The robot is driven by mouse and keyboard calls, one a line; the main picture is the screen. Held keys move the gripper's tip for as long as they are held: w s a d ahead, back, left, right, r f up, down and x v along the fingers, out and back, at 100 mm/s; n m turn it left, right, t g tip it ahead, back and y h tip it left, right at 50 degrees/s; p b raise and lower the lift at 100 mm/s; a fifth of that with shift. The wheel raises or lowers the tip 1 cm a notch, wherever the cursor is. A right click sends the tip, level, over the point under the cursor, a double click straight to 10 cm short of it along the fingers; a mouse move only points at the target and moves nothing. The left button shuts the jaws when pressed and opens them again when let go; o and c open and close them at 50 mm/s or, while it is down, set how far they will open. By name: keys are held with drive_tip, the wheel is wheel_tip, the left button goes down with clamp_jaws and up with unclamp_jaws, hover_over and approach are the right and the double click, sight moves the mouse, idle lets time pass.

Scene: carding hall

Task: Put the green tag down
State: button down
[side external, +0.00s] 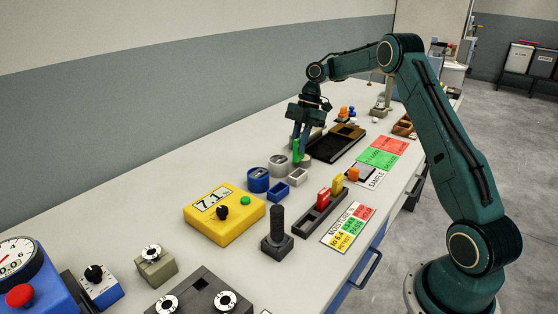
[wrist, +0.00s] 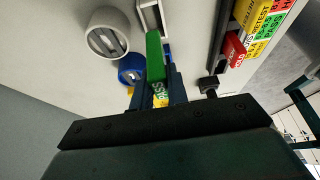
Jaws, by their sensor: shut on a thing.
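The green tag (side external: 297,151) is held upright in my gripper (side external: 301,138), which is shut on it above the table. In the wrist view the green tag (wrist: 155,58) stands between the fingers of my gripper (wrist: 157,90), with a yellow and green label near its lower end. A grey round holder (side external: 278,164) with a slot and a blue round holder (side external: 258,180) stand just below and to the left of the tag. They also show in the wrist view as the grey holder (wrist: 108,33) and the blue holder (wrist: 130,74). I cannot tell the tag's exact height.
A dark rack (side external: 318,215) holds a red tag (side external: 323,199) and a yellow tag (side external: 337,184). A yellow meter (side external: 225,216) reads about 7.1. A black post (side external: 277,226) stands beside it. A small blue tray (side external: 275,191) and a dark tray (side external: 329,149) are close by.

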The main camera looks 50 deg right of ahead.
drive_tip(key=shift+f, duration=3.75)
drive_tip(key=c, duration=1.4)
unclamp_jaws()
drive_tip(key=shift+f, duration=0.1)
drive_tip(key=shift+o, duration=0.2)
drive_tip(key=v, duration=0.7)
drive_tip(key=shift+r, duration=0.35)
drive_tip(key=shift+d, duration=0.15)
